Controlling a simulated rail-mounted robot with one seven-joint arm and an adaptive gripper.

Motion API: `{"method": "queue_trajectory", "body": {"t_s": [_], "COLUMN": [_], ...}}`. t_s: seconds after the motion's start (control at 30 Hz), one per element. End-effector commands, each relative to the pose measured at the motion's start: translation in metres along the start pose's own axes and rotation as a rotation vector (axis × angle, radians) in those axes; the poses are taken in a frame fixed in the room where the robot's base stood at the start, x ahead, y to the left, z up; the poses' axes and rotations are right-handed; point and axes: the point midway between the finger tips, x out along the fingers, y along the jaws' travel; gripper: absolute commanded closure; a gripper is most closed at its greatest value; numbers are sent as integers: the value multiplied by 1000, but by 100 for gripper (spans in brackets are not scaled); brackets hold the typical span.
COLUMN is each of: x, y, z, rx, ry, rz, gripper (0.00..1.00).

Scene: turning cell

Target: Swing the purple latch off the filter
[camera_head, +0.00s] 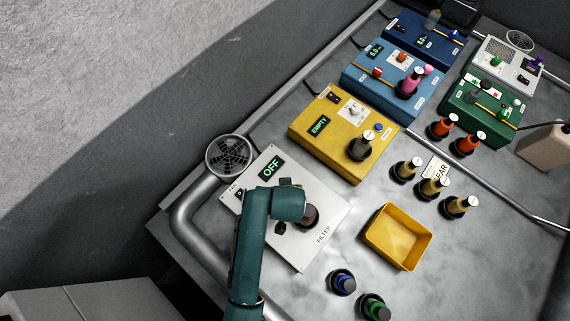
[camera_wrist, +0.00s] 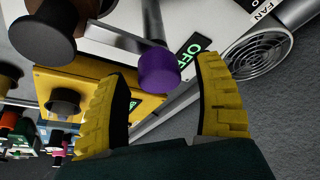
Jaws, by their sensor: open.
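The purple latch knob (camera_wrist: 158,72) shows in the wrist view at the end of a flat metal bar (camera_wrist: 115,37). In the head view, my arm covers the middle of the white panel (camera_head: 265,215) marked FILTER and hides the purple knob. A brown round part (camera_head: 309,215) shows beside my wrist.
The panel's green display (camera_head: 271,168) reads OFF. A round fan grille (camera_head: 230,156) and pipe (camera_head: 185,222) border the panel's left. A yellow box (camera_head: 335,140) stands behind, a yellow tray (camera_head: 398,237) to the right, and blue (camera_head: 343,282) and green (camera_head: 373,307) knobbed parts nearby.

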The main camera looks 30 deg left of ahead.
Motion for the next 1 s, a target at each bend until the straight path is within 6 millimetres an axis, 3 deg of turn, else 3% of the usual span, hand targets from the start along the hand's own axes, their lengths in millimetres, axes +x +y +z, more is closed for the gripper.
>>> {"method": "queue_trajectory", "body": {"t_s": [0.3,0.67,1.0], "x": [3,3,4], "y": [0,0,-1], "z": [-1,0,0], "rx": [0,0,8], "ry": [1,1,0], "rz": [0,0,3], "gripper": [33,100,100]}}
